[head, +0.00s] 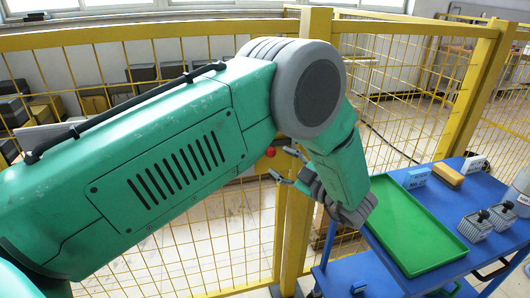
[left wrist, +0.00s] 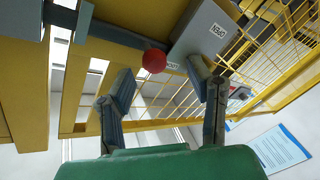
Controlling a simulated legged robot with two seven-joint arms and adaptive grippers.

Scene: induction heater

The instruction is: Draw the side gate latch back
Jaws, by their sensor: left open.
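The latch's red ball knob (head: 270,151) shows beside the yellow gate post (head: 293,240) in the head view. In the left wrist view the red knob (left wrist: 154,60) sits at the end of a dark bar (left wrist: 118,34), close to a grey labelled box (left wrist: 207,40). My left gripper (head: 280,163) is open, its fingers pointing at the knob. In the left wrist view its two fingers (left wrist: 164,80) are spread to either side below the knob, and I see no contact. My left arm hides part of the gate in the head view. My right gripper is not in view.
Yellow mesh fencing (head: 230,235) runs across the scene. A blue cart (head: 365,275) stands at the right, with a green tray (head: 410,228), a yellow-brown block (head: 447,175) and grey containers (head: 474,227) on it. Dark boxes stand behind the fence at left.

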